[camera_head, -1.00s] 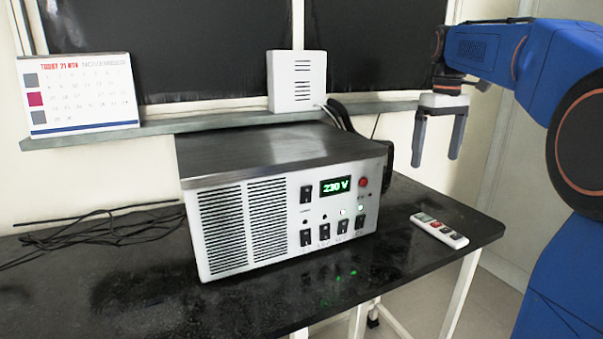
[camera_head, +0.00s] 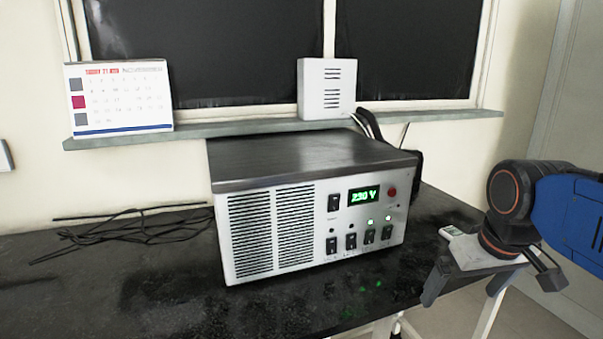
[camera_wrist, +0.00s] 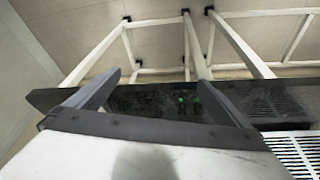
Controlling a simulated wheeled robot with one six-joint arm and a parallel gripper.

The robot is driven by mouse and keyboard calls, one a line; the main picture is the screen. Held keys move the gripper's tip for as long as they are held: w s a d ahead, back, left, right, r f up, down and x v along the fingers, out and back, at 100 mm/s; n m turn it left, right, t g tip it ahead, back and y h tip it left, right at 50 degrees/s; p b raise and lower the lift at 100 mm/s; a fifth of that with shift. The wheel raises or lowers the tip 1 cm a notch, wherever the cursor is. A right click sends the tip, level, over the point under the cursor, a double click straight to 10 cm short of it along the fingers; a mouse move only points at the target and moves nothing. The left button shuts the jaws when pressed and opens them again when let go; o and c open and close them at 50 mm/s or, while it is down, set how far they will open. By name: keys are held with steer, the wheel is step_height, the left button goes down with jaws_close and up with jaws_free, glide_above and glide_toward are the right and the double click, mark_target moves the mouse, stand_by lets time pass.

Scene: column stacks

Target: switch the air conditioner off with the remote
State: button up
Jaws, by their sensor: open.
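The white remote (camera_head: 452,233) lies on the right part of the black table top. In the head view only its far end shows; the rest is hidden behind my gripper and wrist. My gripper (camera_head: 462,297) is open and empty, its fingers pointing down and toward the viewer at the table's right front edge. In the wrist view my two open fingers (camera_wrist: 150,90) frame the dark table edge, with nothing between them. The remote does not show in the wrist view. I cannot make out an air conditioner in these frames.
A white power unit (camera_head: 370,240) with a lit 230 V display stands mid-table. Black cables (camera_head: 140,232) lie on the left. A calendar (camera_head: 120,98) and a small white vented box (camera_head: 326,88) stand on the sill (camera_head: 230,128). White table legs (camera_wrist: 197,45) show below.

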steer(key=s+a+f+m+t, duration=0.1)
steer(key=s+f, duration=0.5)
steer(key=f, duration=0.2)
steer(key=shift+s+a+f, duration=0.15)
steer(key=shift+s+a, duration=0.05)
jaws_close()
stand_by(1.3)
